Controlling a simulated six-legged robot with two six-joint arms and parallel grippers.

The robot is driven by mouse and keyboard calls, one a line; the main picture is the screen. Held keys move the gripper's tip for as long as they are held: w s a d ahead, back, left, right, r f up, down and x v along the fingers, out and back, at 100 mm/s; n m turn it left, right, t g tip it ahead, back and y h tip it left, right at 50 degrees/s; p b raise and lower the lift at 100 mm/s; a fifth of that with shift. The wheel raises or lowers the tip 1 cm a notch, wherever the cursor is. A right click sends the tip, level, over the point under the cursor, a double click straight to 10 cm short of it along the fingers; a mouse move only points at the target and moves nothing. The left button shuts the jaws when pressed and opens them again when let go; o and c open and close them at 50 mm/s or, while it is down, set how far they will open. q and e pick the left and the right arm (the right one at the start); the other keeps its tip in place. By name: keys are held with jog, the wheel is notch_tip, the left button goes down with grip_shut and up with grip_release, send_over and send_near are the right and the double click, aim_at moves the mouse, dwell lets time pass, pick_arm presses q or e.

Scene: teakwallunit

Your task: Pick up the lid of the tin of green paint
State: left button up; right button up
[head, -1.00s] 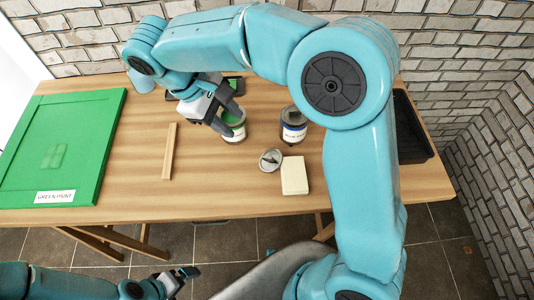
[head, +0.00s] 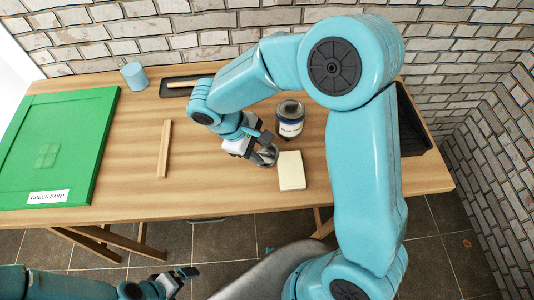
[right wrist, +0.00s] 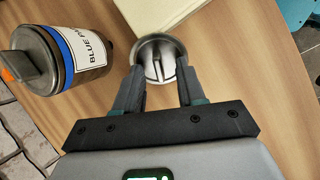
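A round grey metal lid (head: 268,157) with a raised bar across it lies on the table beside a cream block. The lid also shows in the right wrist view (right wrist: 160,54). My right gripper (head: 261,150) is over it. In the right wrist view the fingers (right wrist: 161,76) are apart on either side of the lid's near part, with the bar between them and a gap to each finger. The tin of green paint is hidden behind my right arm in the head view. My left gripper (head: 182,277) is low at the front, off the table; its opening is too small to judge.
A tin of blue paint (head: 290,127) stands just behind the lid and also shows in the right wrist view (right wrist: 78,53). The cream block (head: 291,171) is right of the lid. A wooden stick (head: 164,149), a green panel (head: 90,120) and a blue cup (head: 134,76) are further left.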

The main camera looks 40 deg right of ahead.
jog(key=shift+w+f, duration=0.1)
grip_shut()
